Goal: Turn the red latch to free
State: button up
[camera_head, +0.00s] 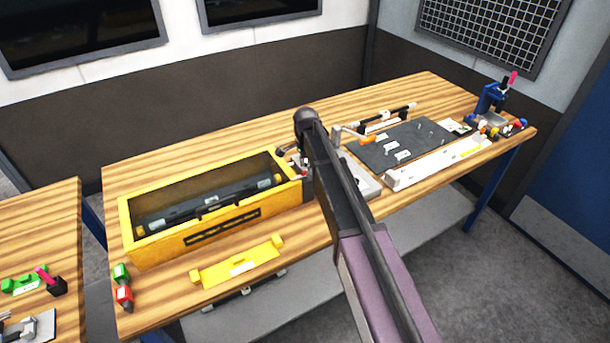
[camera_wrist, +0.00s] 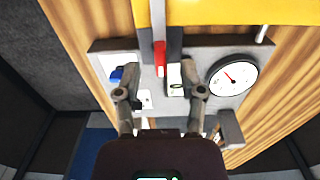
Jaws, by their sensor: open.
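The red latch (camera_wrist: 160,55) shows in the wrist view as a narrow upright red piece at the end of a grey bar, in front of a grey panel (camera_wrist: 105,60). My gripper (camera_wrist: 159,75) is open, with one finger on each side of the latch in the picture. I cannot tell whether either finger touches it. A small white label with a dark and green mark sits just right of the latch. In the head view my own arm hides the gripper and most of the panel, and the latch is not clear there.
The panel carries a round white gauge (camera_wrist: 232,77) on the right and a blue part (camera_wrist: 125,74) on the left. A yellow box (camera_head: 222,222) with a dark bar inside stands left of my arm. A yellow piece (camera_head: 238,265) lies before it. A grey mat (camera_head: 405,140) lies to the right.

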jog(key=shift+f+b, duration=0.65)
jog(key=shift+f, duration=0.3)
grip_shut()
